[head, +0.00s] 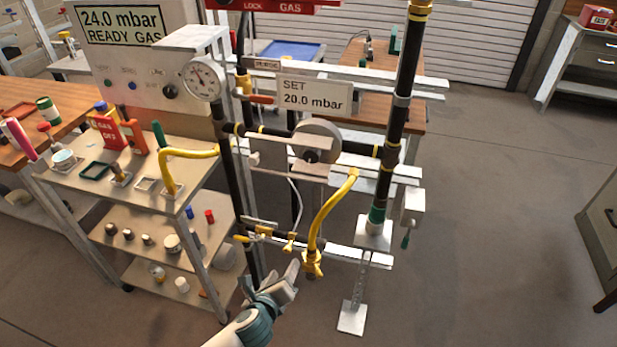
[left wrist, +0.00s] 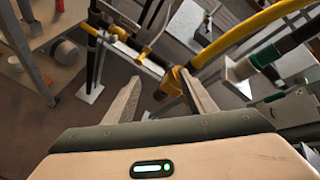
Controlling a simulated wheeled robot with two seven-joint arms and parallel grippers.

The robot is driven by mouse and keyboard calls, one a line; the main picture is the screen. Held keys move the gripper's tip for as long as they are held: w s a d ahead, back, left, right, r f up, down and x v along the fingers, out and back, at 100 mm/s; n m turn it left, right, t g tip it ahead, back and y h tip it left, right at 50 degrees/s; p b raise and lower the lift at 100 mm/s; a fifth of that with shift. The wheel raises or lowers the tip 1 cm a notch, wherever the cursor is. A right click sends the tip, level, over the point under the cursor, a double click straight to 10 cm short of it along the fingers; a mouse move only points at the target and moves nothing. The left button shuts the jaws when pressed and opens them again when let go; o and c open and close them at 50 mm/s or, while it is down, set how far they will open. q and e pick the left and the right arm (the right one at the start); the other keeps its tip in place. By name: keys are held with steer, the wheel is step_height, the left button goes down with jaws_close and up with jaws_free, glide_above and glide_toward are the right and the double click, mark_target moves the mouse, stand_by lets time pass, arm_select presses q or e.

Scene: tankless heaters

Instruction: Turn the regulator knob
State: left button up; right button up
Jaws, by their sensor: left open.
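The regulator is a round grey disc (head: 323,134) on the black pipe frame, with a small black knob (head: 311,156) at its front. A white sign (head: 314,97) above it reads "SET 20.0 mbar". A round dial gauge (head: 203,79) stands to its left, and a display (head: 122,22) reads "24.0 mbar READY GAS". My left gripper (head: 292,280) is open and empty, below the regulator and apart from the knob. In the left wrist view, its two fingers (left wrist: 160,78) are spread near a yellow hose fitting. I cannot make out the knob there. My right gripper is not in view.
A yellow hose (head: 322,217) curves down between the knob and my left gripper, ending in a brass fitting (head: 312,264). A thick black vertical pipe (head: 399,120) stands at right. A shelved cart (head: 130,180) with small parts is at left. The floor at right is clear.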

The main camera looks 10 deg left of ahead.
mark_target(310, 157)
arm_select(q)
steer(key=s+d+r+m+t, duration=0.1)
steer(key=r+m, duration=0.3)
steer(key=r, duration=1)
steer(key=s+d+r+m+t, duration=0.2)
steer(key=r+m+t, duration=0.2)
steer(key=r, duration=1)
steer(key=shift+r+m+t+h, duration=0.3)
steer(key=shift+r+m+h, duration=0.05)
steer(key=shift+m+h, duration=0.05)
steer(key=shift+w, duration=0.15)
steer(key=w+p, duration=0.1)
steer(key=w, duration=1)
steer(key=w+p, duration=0.1)
steer(key=w, duration=0.5)
steer(key=shift+w+d+p, duration=0.1)
steer(key=shift+d+p, duration=0.25)
steer(key=c, duration=1)
